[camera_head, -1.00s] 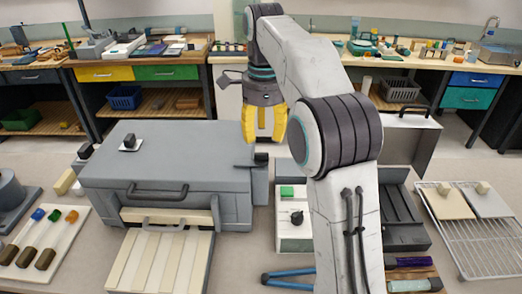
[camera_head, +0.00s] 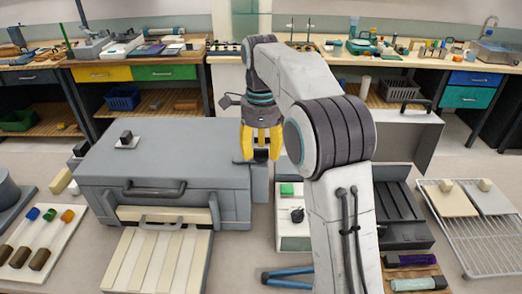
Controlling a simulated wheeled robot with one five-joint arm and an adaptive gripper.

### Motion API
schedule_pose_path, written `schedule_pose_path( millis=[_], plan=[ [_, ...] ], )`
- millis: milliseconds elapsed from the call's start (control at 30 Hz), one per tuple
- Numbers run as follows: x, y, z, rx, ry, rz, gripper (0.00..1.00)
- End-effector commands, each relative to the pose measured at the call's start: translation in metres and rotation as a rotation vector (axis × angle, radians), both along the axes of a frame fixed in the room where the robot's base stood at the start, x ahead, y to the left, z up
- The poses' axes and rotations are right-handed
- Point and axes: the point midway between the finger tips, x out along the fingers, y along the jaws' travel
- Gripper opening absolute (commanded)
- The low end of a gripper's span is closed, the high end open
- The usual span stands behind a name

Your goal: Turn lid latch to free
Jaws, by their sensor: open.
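A grey box with a closed lid (camera_head: 165,160) stands on the bench at left centre, with a dark handle (camera_head: 155,189) on its front. A small dark knob on a pale plate (camera_head: 127,139) sits on top of the lid. A dark piece (camera_head: 261,168) projects at the box's right side; I cannot tell which of these is the latch. My gripper (camera_head: 262,156) points down with its yellow fingers open, at the box's right edge. Its fingertips overlap the dark side piece in the picture and partly hide it. Whether they touch it is unclear.
A slatted pale tray (camera_head: 158,262) lies in front of the box. A white panel with a green button and black knob (camera_head: 293,231) stands right of it. Blue-handled tongs (camera_head: 290,277) lie in front. A wire rack (camera_head: 470,240) is at far right.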

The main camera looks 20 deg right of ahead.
Motion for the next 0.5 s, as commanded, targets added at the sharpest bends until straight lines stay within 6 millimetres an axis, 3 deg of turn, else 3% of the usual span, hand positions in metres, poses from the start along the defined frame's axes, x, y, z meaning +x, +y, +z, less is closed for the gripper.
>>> schedule_pose_path(
  millis=[300,500],
  plan=[
    [0.0,0.0,-0.0009,0.0,0.0,0.0,0.47],
    [0.0,0.0,-0.0009,0.0,0.0,0.0,0.29]
  ],
)
